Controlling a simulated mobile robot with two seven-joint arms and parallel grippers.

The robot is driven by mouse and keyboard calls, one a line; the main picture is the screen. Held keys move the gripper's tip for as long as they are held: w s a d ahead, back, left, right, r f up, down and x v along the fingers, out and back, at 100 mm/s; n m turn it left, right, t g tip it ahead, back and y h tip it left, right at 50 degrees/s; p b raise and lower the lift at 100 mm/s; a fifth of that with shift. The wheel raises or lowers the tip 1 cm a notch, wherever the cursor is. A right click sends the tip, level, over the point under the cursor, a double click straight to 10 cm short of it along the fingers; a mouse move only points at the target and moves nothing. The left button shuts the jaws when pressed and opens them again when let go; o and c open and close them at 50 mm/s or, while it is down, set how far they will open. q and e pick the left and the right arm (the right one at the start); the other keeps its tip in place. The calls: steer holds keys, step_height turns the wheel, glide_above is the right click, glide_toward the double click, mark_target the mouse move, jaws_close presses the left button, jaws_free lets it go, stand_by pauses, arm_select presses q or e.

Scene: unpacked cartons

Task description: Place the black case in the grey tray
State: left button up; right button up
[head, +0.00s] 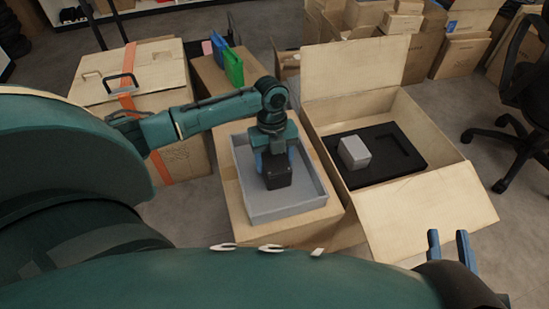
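The black case (278,174) is a small dark block at the middle of the picture, within the outline of the grey tray. The grey tray (311,200) is shallow and rectangular and sits on a cardboard carton. My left gripper (276,160) points down over the tray, with its blue fingers on either side of the case, shut on it. The gripper and wrist hide part of the case. I cannot tell whether the case touches the tray floor. My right gripper (449,243) is at the lower right, its two blue fingers apart and nothing between them.
An open carton (345,70) to the right holds a black foam insert (385,172) with a grey block (354,152) on it. A closed carton with orange straps (165,80) stands left. Green and blue folders (232,66) stand behind. An office chair (515,130) is at far right.

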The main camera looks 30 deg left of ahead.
mark_target(275, 157)
arm_select(q)
steer(key=o, duration=0.4)
steer(key=r, duration=0.2)
steer(key=r+p, duration=0.1)
steer(key=r, duration=0.1)
steer(key=r+p, duration=0.1)
steer(key=r, duration=0.1)
steer(key=shift+w+a+r, duration=0.3)
steer(key=shift+w+a, duration=0.05)
steer(key=r, duration=0.1)
steer(key=r+p, duration=0.1)
steer(key=r, duration=0.1)
steer(key=r+p, duration=0.1)
steer(key=shift+w+a+r, duration=0.15)
steer(key=shift+w+a, duration=0.05)
steer(key=shift+a, duration=0.05)
steer(key=shift+r, duration=0.7)
arm_select(e)
steer(key=shift+d+f+m+g+h, duration=0.15)
steer(key=shift+d+m+g+h, duration=0.15)
steer(key=shift+d+g+h, duration=0.5)
steer(key=shift+a, duration=0.2)
